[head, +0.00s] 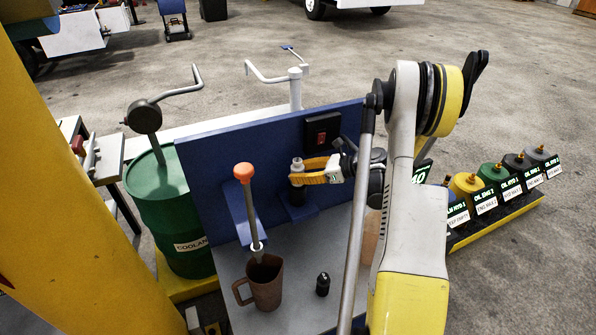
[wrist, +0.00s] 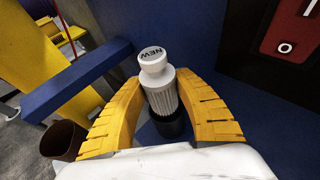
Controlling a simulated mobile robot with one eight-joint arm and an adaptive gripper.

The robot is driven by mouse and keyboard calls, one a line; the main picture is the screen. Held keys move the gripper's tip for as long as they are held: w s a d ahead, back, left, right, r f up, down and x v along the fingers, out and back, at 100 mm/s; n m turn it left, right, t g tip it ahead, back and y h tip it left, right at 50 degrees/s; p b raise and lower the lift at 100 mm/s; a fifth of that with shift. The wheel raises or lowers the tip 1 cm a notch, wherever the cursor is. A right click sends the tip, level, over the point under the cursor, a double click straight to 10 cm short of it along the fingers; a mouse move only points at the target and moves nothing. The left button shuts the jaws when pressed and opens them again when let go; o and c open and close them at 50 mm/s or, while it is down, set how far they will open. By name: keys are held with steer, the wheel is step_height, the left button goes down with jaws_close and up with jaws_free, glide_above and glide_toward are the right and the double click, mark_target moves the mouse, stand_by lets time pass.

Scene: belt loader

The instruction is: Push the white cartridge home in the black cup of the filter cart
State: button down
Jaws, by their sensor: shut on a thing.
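The white cartridge (wrist: 162,92), marked NEW on its cap, stands upright in the mouth of the black cup (wrist: 171,126). Its ribbed body shows above the rim; the part inside is hidden. My gripper (wrist: 158,79) has its yellow fingers shut on the cartridge, one on each side. In the head view, the cartridge (head: 297,164) shows its top above my yellow fingers (head: 296,178). The black cup (head: 297,197) stands below them on a blue bracket against the blue panel.
A black switch box (head: 322,131) with a red switch is on the panel above my gripper. On the grey cart deck stand a brown jug (head: 265,286) with an orange-topped rod and a small black bottle (head: 323,285). A green drum (head: 165,215) stands left.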

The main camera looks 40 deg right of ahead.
steer(key=shift+f, duration=0.95)
steer(key=shift+s+a+f, duration=0.1)
steer(key=shift+a+f, duration=0.1)
steer(key=shift+f, duration=0.25)
steer(key=shift+a+f, duration=0.15)
steer(key=shift+f, duration=0.15)
steer(key=shift+s, duration=0.1)
steer(key=shift+r, duration=0.1)
stand_by(0.3)
steer(key=shift+w+d+m+h, duration=0.3)
steer(key=shift+d+m+h, duration=0.3)
steer(key=shift+m, duration=0.5)
steer(key=shift+d, duration=0.1)
steer(key=shift+t, duration=0.3)
